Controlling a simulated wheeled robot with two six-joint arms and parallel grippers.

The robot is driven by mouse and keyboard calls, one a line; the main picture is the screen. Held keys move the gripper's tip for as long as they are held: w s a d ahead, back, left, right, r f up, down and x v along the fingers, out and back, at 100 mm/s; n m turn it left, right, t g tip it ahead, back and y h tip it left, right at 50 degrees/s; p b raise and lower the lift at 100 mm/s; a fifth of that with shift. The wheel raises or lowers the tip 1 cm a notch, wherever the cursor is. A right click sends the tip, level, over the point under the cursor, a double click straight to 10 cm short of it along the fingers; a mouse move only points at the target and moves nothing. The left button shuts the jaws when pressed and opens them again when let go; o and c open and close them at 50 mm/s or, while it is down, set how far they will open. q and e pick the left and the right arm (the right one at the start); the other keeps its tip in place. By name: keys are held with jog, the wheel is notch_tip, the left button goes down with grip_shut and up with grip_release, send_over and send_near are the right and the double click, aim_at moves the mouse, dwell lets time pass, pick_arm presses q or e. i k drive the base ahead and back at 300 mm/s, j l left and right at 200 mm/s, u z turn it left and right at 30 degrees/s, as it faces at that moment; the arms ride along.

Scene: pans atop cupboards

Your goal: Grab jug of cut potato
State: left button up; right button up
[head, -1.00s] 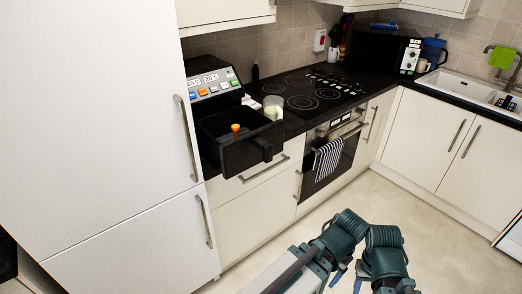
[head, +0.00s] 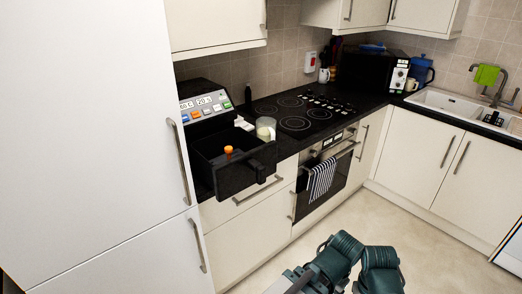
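A small clear jug (head: 266,129) with pale contents stands on the black worktop, just right of the open air fryer. I take it for the jug of cut potato; the pieces are too small to make out. The fryer drawer partly hides its lower part. My two teal arms show at the bottom of the head view, over the floor and well away from the jug. Their fingertips are not visible, so I cannot see whether either gripper is open or shut.
The black air fryer (head: 211,125) has its drawer (head: 247,174) pulled out past the counter edge, with an orange-topped item (head: 229,151) in it. The hob (head: 300,112) lies right of the jug. A tall white cabinet (head: 90,130) blocks the left. The floor (head: 405,236) is clear.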

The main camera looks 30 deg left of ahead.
aim_at(268, 135)
jog(key=i+u, duration=0.35)
jog(key=i+l+u, duration=0.35)
jog(key=i, duration=0.2)
jog(key=j, duration=0.1)
